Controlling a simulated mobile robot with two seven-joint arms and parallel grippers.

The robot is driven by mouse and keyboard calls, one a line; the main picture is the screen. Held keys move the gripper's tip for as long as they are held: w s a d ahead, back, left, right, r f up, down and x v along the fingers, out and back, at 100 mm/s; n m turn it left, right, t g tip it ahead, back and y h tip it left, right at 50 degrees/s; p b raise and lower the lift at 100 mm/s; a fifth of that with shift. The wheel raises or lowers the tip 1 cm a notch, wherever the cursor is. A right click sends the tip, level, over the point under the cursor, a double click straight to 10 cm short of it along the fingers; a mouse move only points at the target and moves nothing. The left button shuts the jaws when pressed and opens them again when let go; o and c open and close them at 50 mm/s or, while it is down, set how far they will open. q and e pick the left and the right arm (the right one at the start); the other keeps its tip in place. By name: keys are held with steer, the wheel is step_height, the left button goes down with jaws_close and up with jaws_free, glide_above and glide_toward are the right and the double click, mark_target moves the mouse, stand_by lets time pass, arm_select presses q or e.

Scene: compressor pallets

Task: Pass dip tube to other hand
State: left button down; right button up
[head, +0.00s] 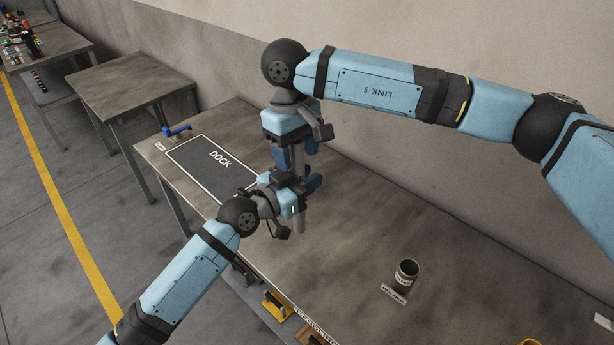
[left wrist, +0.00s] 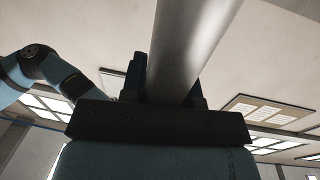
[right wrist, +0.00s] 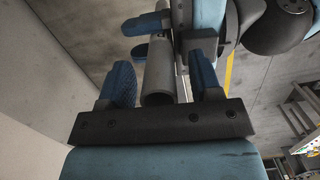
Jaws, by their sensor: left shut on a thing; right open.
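The dip tube (head: 299,224) is a plain grey metal tube, held roughly upright above the table in the head view. My left gripper (head: 300,187) is shut around it, with its lower end sticking out below. The tube (left wrist: 195,45) crosses close in front of the left wrist camera. My right gripper (head: 296,150) points down from above, directly over the left one. In the right wrist view its blue fingers (right wrist: 162,82) are open on either side of the tube's upper end (right wrist: 160,80), with gaps visible.
A wall (head: 480,190) runs behind.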

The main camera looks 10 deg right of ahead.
step_height(320, 180, up, 11)
steer(key=w+a, duration=0.1)
steer(key=s+a+f+m+g+y, duration=0.5)
steer(key=s+f+m+y, duration=0.15)
steer(key=s+y, duration=0.35)
steer(key=s+a+f+m+g+y, duration=0.6)
steer(key=s+y, duration=0.3)
steer(key=s, duration=0.3)
steer(key=w+d+f+n+t+h, duration=0.2)
steer(key=w+d+f+n+t, duration=0.3)
steer(key=n+t, duration=1)
steer(key=w+d+f+n+t+h, duration=0.2)
steer(key=d+f+n+t, duration=0.55)
steer(key=n+t, duration=0.65)
steer(key=s+d+f+m+g+h, duration=0.2)
steer(key=s+d+f+m+h, duration=0.1)
steer(key=s+d+f+m, duration=0.1)
steer(key=s+d+f+m+g+h, duration=0.2)
steer(key=s+d+f+m+h, duration=0.2)
steer(key=f+m, duration=0.5)
steer(key=s+d+f+m+g+h, duration=0.1)
steer(key=s+d+f+m+h, duration=0.3)
steer(key=d+f+m, duration=0.3)
steer(key=shift+s+d+f+m+g, duration=0.1)
steer(key=shift+f+m+g, duration=0.1)
steer(key=shift+f, duration=0.15)
steer(key=shift+s+d+f+m+g, duration=0.1)
steer(key=shift+f+g, duration=0.1)
steer(key=shift+f, duration=0.1)
